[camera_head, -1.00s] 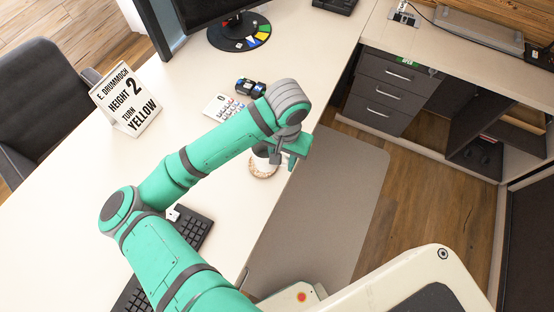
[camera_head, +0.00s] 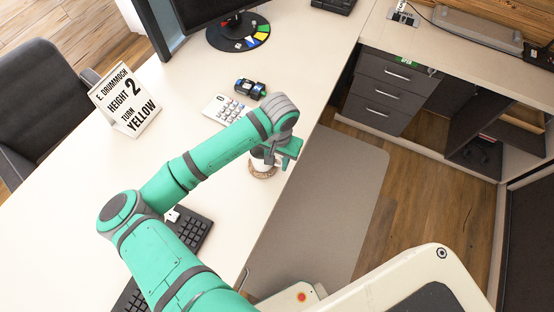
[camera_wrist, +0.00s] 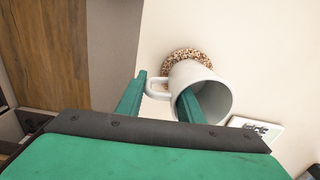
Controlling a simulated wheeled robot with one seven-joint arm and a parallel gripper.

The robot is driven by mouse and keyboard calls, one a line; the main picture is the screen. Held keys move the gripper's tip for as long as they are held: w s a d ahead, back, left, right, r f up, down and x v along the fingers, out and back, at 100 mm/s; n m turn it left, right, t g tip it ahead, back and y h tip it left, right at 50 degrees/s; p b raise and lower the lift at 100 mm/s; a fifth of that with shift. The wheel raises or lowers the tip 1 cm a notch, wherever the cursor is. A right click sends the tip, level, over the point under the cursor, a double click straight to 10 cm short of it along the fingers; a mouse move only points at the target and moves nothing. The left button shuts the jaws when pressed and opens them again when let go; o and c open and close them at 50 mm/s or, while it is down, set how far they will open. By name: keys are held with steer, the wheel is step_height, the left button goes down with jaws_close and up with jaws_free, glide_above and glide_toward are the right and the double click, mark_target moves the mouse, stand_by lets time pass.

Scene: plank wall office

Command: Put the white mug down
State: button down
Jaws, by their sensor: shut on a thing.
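The white mug (camera_wrist: 210,77) is in my gripper (camera_wrist: 163,92), with its open rim toward the wrist camera. One finger is inside the mug and the other is outside, by the handle (camera_wrist: 154,87). In the head view the mug (camera_head: 261,163) is partly hidden by my gripper (camera_head: 279,154), near the desk's right edge. A round speckled coaster (camera_wrist: 184,55) shows just past the mug's base; it is also partly visible in the head view (camera_head: 262,174). I cannot tell whether the mug touches it.
The desk edge drops to the floor right of the mug. Bare desk lies left of my arm.

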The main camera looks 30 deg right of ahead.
steer(key=shift+f, duration=0.1)
steer(key=c, duration=1.2)
jaws_free()
step_height(320, 180, up, 12)
steer(key=shift+s+d+r, duration=0.1)
steer(key=shift+r, duration=0.05)
